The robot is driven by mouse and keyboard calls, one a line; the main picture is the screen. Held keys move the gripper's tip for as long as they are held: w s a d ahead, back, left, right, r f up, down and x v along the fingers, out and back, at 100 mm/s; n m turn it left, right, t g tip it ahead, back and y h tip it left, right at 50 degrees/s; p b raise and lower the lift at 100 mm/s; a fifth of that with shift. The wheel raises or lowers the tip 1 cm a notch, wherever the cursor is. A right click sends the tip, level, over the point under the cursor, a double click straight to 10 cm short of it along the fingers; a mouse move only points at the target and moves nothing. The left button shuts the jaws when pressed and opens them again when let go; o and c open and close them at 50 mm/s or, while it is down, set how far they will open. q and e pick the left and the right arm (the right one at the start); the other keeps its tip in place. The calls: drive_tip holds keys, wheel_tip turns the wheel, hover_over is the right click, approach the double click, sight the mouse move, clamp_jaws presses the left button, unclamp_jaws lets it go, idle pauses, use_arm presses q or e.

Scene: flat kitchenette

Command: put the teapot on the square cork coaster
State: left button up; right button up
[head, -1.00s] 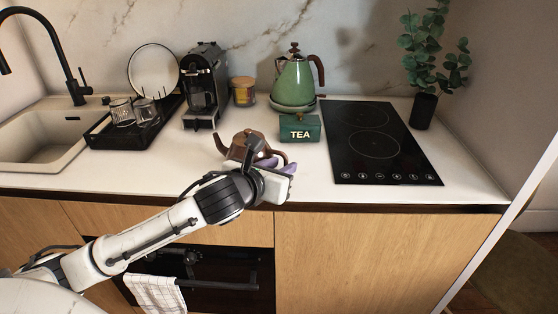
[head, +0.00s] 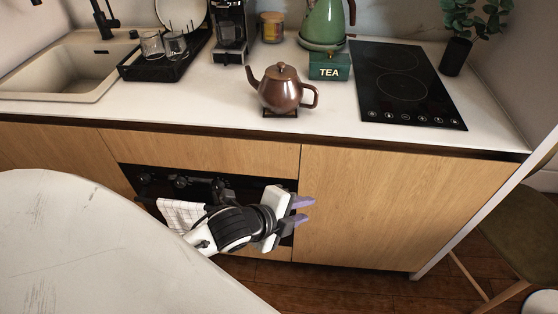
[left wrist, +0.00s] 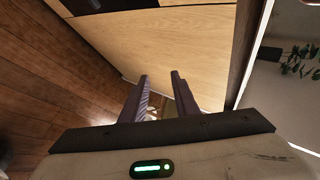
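The brown, shiny teapot (head: 281,90) stands upright on the counter, its spout to the left and its handle to the right. Under it shows the edge of a small dark brown square coaster (head: 280,114); the teapot covers most of it. My left gripper (head: 303,211) is low in front of the cabinet and oven, below the counter edge and apart from the teapot. Its purple-grey fingers are spread and empty; the left wrist view also shows the gap between them (left wrist: 160,77). My right gripper is in neither view.
The green tea box (head: 329,66) and green kettle (head: 323,22) stand behind and right of the teapot. The black hob (head: 405,87) lies to the right. A black dish rack (head: 165,65) and sink (head: 60,72) are left. The counter left of the teapot is clear.

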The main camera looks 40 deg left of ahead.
use_arm(q)
drive_tip(key=s+d+f+n, duration=0.2)
drive_tip(key=s+f+n, duration=0.4)
drive_tip(key=s+n, duration=0.1)
drive_tip(key=s+d+f+n+g, duration=0.1)
drive_tip(key=s+d+f+n, duration=0.1)
drive_tip(key=s+f+n, duration=0.5)
drive_tip(key=shift+s+d+n+g+h, duration=0.3)
drive_tip(key=shift+s+n, duration=0.4)
drive_tip(key=shift+n, duration=0.4)
